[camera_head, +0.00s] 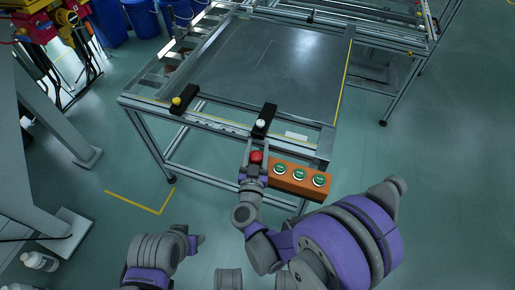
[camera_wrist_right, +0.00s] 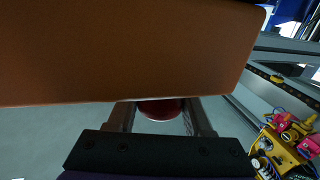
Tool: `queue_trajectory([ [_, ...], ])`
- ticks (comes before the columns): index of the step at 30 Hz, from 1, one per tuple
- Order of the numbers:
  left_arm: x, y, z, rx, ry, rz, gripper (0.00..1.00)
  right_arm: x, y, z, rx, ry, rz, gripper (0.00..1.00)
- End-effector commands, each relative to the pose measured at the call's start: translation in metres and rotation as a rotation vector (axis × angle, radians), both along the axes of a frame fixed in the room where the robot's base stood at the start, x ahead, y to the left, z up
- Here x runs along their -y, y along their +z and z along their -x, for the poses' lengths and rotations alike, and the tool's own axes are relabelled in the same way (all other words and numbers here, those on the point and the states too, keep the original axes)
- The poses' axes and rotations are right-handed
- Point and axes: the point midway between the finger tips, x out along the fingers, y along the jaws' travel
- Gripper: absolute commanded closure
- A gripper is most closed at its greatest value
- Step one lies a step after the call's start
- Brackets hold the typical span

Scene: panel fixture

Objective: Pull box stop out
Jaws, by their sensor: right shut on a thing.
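The orange button box (camera_head: 300,178) is at the table's front right corner, with several green buttons and a red stop button (camera_head: 256,157) at its left end. My right gripper (camera_head: 255,160) is at that left end, its fingers around the red stop button. In the right wrist view the box's orange side (camera_wrist_right: 130,50) fills the top. Below it, the red stop button (camera_wrist_right: 161,109) sits between the two fingers of my right gripper (camera_wrist_right: 162,112), shut on it. The button's far side is hidden. Of my left arm only links show at the lower left; its fingers are not visible.
A metal-framed table (camera_head: 275,65) with a grey top stands behind the box. Black blocks with a yellow knob (camera_head: 177,101) and a white knob (camera_head: 261,123) sit on its front rail. Blue bins (camera_head: 141,18) stand at the back left. The floor at the right is clear.

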Motion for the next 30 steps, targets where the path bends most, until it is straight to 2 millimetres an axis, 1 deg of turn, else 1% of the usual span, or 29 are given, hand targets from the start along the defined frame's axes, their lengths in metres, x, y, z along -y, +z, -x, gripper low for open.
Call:
queue_trajectory([
  [1, 0.0, 0.008, 0.001, 0.002, 0.0, 0.0, 0.5, 0.0, 0.01, 0.0, 0.001, 0.0, 0.0, 1.0],
  [2, 0.0, 0.009, 0.001, 0.002, 0.0, 0.0, 0.5, 0.0, 0.012, 0.0, 0.001, 0.0, 0.0, 1.0],
  [9, 0.0, 0.008, 0.001, 0.002, 0.0, 0.0, 0.5, 0.0, 0.011, 0.0, 0.002, 0.0, 0.002, 1.0],
  [10, 0.0, 0.008, 0.001, 0.002, 0.0, 0.0, 0.5, 0.0, 0.011, 0.0, 0.002, 0.0, 0.002, 0.48],
  [12, 0.0, 0.008, 0.001, 0.002, 0.0, 0.0, 0.5, 0.0, 0.011, 0.0, 0.002, 0.0, 0.001, 0.35],
  [15, 0.0, 0.008, 0.001, 0.002, 0.0, 0.0, 0.5, 0.0, 0.011, 0.0, 0.001, 0.0, 0.001, 0.19],
  [25, 0.0, 0.008, 0.001, 0.002, 0.0, 0.0, 0.5, -0.001, 0.011, 0.002, 0.001, 0.001, 0.0, 0.19],
  [28, 0.0, 0.009, 0.001, 0.002, 0.0, 0.0, 0.5, -0.002, 0.011, 0.012, 0.001, 0.001, -0.001, 0.19],
  [30, 0.0, 0.01, 0.002, 0.002, 0.0, 0.0, 0.5, -0.003, 0.011, 0.024, 0.001, 0.003, -0.001, 0.19],
])
